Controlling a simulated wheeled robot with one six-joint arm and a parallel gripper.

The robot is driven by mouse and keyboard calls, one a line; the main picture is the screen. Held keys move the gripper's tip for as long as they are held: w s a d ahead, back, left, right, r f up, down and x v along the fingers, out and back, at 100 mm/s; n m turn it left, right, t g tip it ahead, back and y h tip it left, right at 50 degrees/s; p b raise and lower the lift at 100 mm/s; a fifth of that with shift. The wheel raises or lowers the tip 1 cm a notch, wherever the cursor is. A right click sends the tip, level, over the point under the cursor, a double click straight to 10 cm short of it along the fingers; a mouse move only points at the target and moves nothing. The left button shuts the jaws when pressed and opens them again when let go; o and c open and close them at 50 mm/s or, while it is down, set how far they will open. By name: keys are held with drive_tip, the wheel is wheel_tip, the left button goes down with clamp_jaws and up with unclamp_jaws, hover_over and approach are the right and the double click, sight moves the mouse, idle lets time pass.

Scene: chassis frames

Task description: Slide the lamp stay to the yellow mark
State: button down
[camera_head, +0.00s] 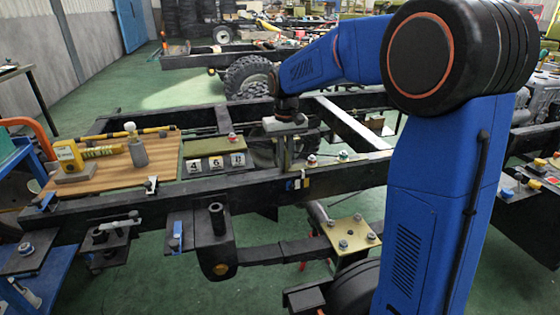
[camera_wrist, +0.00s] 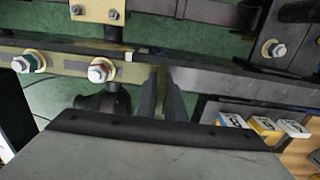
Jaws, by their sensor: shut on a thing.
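My gripper (camera_head: 287,160) points down at the long dark chassis rail (camera_head: 350,178), its two narrow fingers close together at the rail's top edge. In the wrist view the fingers (camera_wrist: 163,95) stand nearly parallel over the rail. They are shut on a thin upright piece, taken to be the lamp stay; it is mostly hidden between them. Small blue and pale marks (camera_head: 298,184) show on the rail's near face just below the fingers. A small white mark (camera_wrist: 128,57) lies left of the fingers in the wrist view. I cannot tell which mark is the yellow one.
Bolts on pale plates (camera_wrist: 102,70) sit on the rail close to the fingers. Numbered blocks (camera_head: 215,164) and a wooden board (camera_head: 110,178) with a yellow device (camera_head: 70,158) lie to the left. A bolted yellowish plate (camera_head: 352,234) is below right.

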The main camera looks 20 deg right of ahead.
drive_tip(key=shift+d, duration=0.7)
drive_tip(key=c, duration=1.8)
unclamp_jaws()
drive_tip(key=shift+c, duration=0.2)
wheel_tip(320, 180, up, 18)
drive_tip(key=shift+f, duration=0.25)
drive_tip(key=s+d+f+t, duration=0.1)
drive_tip(key=s+f, duration=0.5)
drive_tip(key=s, duration=0.5)
drive_tip(key=s+d+f+t, duration=0.1)
drive_tip(key=s+f, duration=0.5)
drive_tip(key=s, duration=0.6)
drive_tip(key=s+d+f+t, duration=0.1)
drive_tip(key=s+f, duration=0.4)
drive_tip(key=s, duration=0.7)
drive_tip(key=shift+s+d+f+t, duration=0.2)
drive_tip(key=shift+d+f+t, duration=0.2)
drive_tip(key=shift+t, duration=0.5)
